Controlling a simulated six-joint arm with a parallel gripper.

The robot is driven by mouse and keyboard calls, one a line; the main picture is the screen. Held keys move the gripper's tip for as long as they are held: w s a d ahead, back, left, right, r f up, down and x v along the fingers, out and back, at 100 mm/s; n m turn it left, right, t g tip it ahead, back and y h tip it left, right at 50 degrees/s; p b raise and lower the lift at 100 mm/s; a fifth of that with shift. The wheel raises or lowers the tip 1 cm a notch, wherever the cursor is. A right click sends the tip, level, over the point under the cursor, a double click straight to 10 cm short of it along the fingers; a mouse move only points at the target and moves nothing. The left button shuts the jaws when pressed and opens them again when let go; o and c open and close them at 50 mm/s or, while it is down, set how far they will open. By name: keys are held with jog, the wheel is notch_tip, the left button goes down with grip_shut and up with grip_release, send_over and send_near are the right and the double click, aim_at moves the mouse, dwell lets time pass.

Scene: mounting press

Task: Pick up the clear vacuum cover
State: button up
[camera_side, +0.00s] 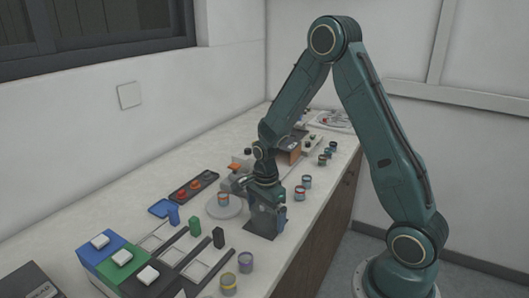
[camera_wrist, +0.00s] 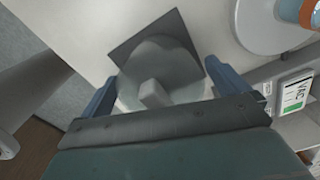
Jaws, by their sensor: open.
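The clear vacuum cover (camera_wrist: 168,65) is a see-through dome with a pale knob (camera_wrist: 153,94) on top. It stands on a dark square mat (camera_wrist: 128,47). In the wrist view my gripper (camera_wrist: 158,74) is open, with one finger on each side of the cover. I cannot tell whether the fingers touch it. In the side view my gripper (camera_side: 266,196) points down over the dark mat (camera_side: 265,226). The cover is hard to make out there, being mostly hidden by the gripper.
A round white plate (camera_side: 233,212) holding a small cup (camera_side: 223,198) stands close to the mat. Several jars line the bench's front edge. Blue, green and black boxes (camera_side: 121,259) are in the foreground.

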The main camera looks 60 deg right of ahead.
jog(key=c, duration=1)
jog(key=shift+r, duration=0.1)
notch_tip(320, 180, up, 20)
jog(key=shift+f, duration=0.1)
jog(key=shift+w, duration=0.1)
dwell(0.8)
jog(key=w+f, duration=0.4)
jog(key=w, duration=0.1)
jog(key=w+f, duration=0.4)
jog(key=w, duration=0.1)
jog(key=w+f, duration=0.4)
jog(key=w, duration=0.1)
